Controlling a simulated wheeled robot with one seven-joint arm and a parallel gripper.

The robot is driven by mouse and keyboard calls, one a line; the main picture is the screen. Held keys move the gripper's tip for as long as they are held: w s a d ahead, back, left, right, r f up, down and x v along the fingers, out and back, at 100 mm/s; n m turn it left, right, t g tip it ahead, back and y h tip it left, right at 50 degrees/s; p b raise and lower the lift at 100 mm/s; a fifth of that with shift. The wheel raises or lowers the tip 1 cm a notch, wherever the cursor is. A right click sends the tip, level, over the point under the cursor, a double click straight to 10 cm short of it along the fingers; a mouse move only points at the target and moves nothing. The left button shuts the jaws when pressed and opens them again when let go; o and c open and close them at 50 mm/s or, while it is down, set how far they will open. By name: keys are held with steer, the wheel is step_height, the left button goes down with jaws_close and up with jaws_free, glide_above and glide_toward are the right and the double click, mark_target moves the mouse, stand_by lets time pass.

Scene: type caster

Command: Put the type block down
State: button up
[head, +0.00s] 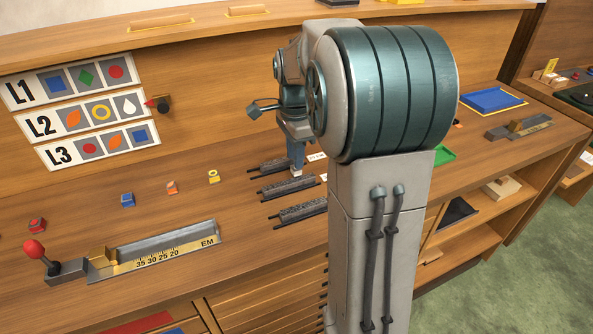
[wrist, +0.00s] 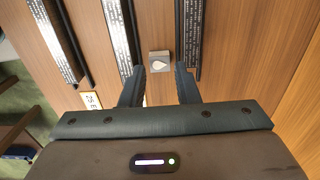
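The type block is a small grey piece with a white drop mark. In the wrist view the type block (wrist: 160,61) stands on the wooden surface between two dark racks, just past my fingertips. My gripper (wrist: 160,72) is open, with one finger to each side and a visible gap between the block and each finger. In the head view my gripper (head: 296,166) points down over the desk, with the pale block (head: 297,174) just below it at the racks. My arm hides part of the area to the right.
Dark racks of type (head: 288,187) lie beside the block. An L1–L3 chart (head: 82,113) stands on the back panel. Blue, orange and yellow blocks (head: 171,187) and a red one (head: 37,225) sit left, behind a composing stick (head: 155,250) with a red-knobbed lever (head: 36,252). A blue tray (head: 494,101) lies right.

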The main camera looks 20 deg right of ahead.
steer(key=shift+d+f, duration=0.1)
steer(key=shift+f, duration=1.35)
jaws_close()
step_height(320, 180, up, 4)
steer(key=shift+r, duration=0.25)
steer(key=s+d+r, duration=0.6)
steer(key=s+d, duration=0.1)
steer(key=d, duration=0.2)
steer(key=shift+s+r, duration=0.3)
steer(key=shift+s, duration=0.05)
